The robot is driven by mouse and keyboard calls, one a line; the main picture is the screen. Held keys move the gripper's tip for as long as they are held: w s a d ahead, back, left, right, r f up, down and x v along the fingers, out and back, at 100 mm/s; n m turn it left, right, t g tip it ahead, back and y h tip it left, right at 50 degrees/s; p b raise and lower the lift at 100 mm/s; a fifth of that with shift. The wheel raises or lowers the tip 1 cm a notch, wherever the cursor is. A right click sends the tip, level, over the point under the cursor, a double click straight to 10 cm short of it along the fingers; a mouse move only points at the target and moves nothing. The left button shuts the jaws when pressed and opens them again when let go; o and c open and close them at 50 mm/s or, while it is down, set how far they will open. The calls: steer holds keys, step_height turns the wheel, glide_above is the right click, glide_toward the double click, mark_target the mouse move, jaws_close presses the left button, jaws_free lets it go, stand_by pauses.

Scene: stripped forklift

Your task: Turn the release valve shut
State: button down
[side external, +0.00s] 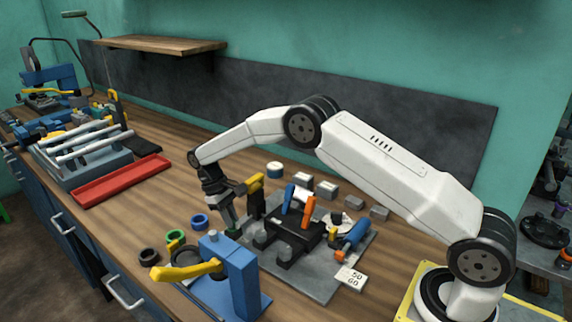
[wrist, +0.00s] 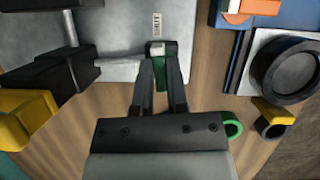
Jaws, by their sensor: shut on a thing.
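The release valve appears to be the small green-handled piece (wrist: 160,78) at the edge of the grey plate (wrist: 120,20). In the wrist view my gripper (wrist: 161,68) has its two fingers on either side of this green handle, shut on it. A small upright label (wrist: 157,25), which seems to read SHUT, lies on the plate just beyond the handle. In the side view my gripper (side external: 231,214) points down at the plate's left corner, with a green bit (side external: 233,233) under its fingertips. The handle's exact angle is hard to tell.
The stripped forklift (side external: 292,236) with black forks and orange and blue parts stands on the plate. A blue vise with a yellow handle (side external: 188,270) stands close in front. A red tray (side external: 122,180) lies farther left.

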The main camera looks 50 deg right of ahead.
steer(key=shift+m+y, duration=0.3)
steer(key=shift+m, duration=0.3)
steer(key=c, duration=0.6)
jaws_free()
steer(key=shift+c, duration=0.2)
steer(key=v, duration=0.7)
steer(key=shift+r, duration=0.4)
steer(key=shift+r, duration=0.1)
